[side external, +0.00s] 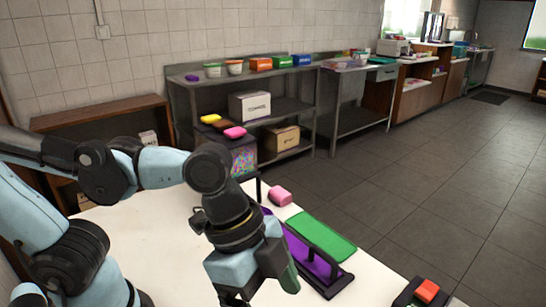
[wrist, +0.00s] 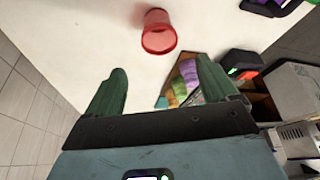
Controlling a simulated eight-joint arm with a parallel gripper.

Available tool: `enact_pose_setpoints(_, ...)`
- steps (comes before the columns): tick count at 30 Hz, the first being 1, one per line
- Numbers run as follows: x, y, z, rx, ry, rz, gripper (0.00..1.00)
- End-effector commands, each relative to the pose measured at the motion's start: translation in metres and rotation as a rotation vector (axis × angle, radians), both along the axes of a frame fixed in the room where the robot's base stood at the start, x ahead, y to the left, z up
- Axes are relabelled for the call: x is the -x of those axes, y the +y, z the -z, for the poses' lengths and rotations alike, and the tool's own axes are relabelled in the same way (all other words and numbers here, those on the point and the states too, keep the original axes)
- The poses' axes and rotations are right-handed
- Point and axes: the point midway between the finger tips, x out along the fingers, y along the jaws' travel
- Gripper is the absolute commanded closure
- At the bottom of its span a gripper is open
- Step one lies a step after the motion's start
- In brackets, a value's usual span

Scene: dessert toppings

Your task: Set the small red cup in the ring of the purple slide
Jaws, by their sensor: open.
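The small red cup (wrist: 158,33) lies on or stands on the white table in the wrist view, ahead of my gripper (wrist: 160,72) and roughly centred between its two green fingers. The fingers are apart with nothing between them, and the cup is clear of them. The side external view does not show the cup; my arm may hide it. The purple slide (side external: 304,254), with a black frame and handle, lies on the table just right of my gripper in that view and is partly covered by it. Its ring cannot be made out. A purple piece at the wrist view's top edge (wrist: 268,6) may be the slide.
A dark device with a red top (side external: 426,290) sits at the near right table corner. A shelf with tubs and boxes (side external: 250,108) stands behind. The left tabletop (side external: 140,222) looks clear.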

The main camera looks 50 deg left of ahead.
Motion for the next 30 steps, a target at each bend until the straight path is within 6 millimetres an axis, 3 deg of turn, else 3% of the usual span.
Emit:
enact_pose_setpoints(15,-0.008,-0.018,0.047,0.000,-0.002,-0.005,0.13)
enact_pose_setpoints(30,-0.010,-0.025,0.069,0.000,-0.002,-0.005,0.13)
